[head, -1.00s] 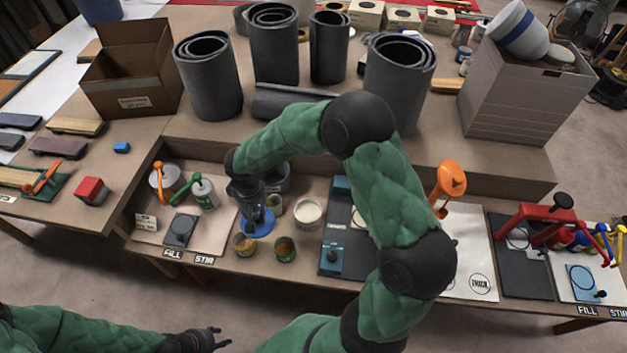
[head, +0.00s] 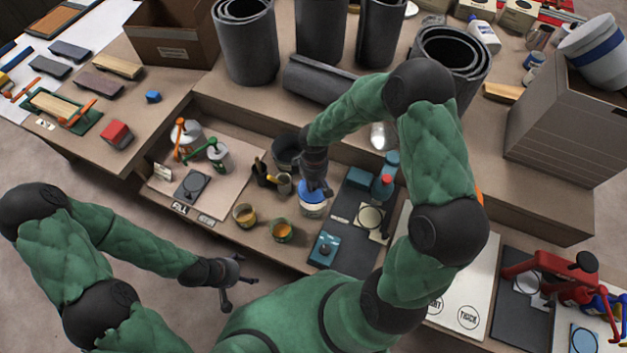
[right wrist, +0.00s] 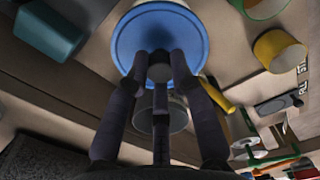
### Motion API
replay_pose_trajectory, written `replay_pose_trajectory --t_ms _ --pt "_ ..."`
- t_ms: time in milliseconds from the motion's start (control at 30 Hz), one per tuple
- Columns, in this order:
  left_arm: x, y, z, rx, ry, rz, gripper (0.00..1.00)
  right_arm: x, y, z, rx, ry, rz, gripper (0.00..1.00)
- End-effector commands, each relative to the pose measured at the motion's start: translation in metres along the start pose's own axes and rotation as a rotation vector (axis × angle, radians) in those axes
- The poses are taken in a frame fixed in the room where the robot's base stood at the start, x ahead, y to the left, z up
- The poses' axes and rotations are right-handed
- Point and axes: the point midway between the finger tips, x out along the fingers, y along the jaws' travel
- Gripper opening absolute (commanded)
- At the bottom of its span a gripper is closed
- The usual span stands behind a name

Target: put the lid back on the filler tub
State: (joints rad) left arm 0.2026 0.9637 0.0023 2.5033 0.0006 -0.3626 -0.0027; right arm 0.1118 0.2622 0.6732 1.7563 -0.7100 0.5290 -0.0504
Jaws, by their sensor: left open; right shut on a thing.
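The filler tub (head: 311,209) is a small white tub on the lower worktop. The blue lid (head: 306,194) is over its mouth and hides the filler inside. My right gripper (head: 318,186) is above the tub, shut on the lid's knob. In the right wrist view the fingers close on the knob at the middle of the round blue lid (right wrist: 135,45), with a bit of the white tub beyond it. I cannot tell whether the lid touches the rim. My left gripper (head: 240,293) is open and empty, in front of the worktop edge.
Two small tins, one yellowish (head: 244,216) and one green (head: 282,231), stand in front of the tub. A dark bucket (head: 287,152) and a small cup (head: 284,184) are behind and left. A dark mat with teal blocks (head: 325,248) lies at right.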

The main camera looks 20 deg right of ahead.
Motion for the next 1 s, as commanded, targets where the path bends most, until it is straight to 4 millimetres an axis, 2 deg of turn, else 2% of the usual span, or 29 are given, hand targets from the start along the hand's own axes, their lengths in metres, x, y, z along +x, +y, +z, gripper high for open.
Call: replay_pose_trajectory --t_ms 500,700,1000 --pt "0.035 -0.012 -0.001 0.000 0.000 0.000 0.81 0.046 0.000 0.000 0.002 -0.001 -0.001 0.07" --pt "0.040 -0.014 -0.001 0.000 0.000 0.000 0.81 0.053 0.001 0.000 0.003 -0.001 0.000 0.07" --pt "0.040 -0.014 -0.001 0.000 0.000 0.000 0.81 0.052 0.001 0.000 0.002 -0.001 0.000 0.07"
